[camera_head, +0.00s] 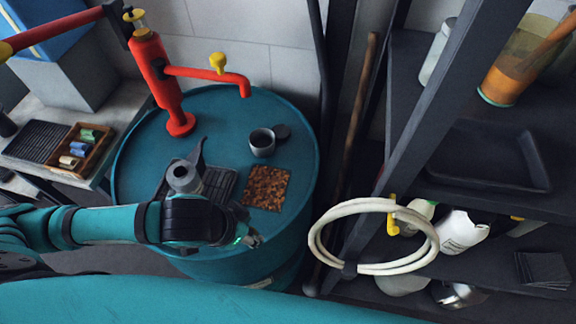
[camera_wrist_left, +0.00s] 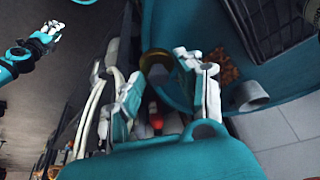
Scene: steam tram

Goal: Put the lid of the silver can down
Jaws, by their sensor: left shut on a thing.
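An open grey metal can (camera_head: 262,145), which looks like the silver can, stands upright on the teal drum (camera_head: 225,104) with no lid on its mouth. It also shows in the left wrist view (camera_wrist_left: 250,96). My left gripper (camera_head: 249,238) is above the drum's front edge, in front of the cork mat (camera_head: 266,187). In the left wrist view its fingers (camera_wrist_left: 165,82) are on either side of a brass-coloured round piece, probably the lid (camera_wrist_left: 157,64), partly hidden. My right gripper (camera_wrist_left: 46,36) shows small at the far left of that view, away from the drum.
A grey spouted vessel (camera_head: 184,178) and a black grid tray (camera_head: 216,184) are on the drum near my left arm. A red pump (camera_head: 158,85) rises at the drum's back. A hose coil (camera_head: 318,240) hangs on the shelf rack at the right. The cork mat is bare.

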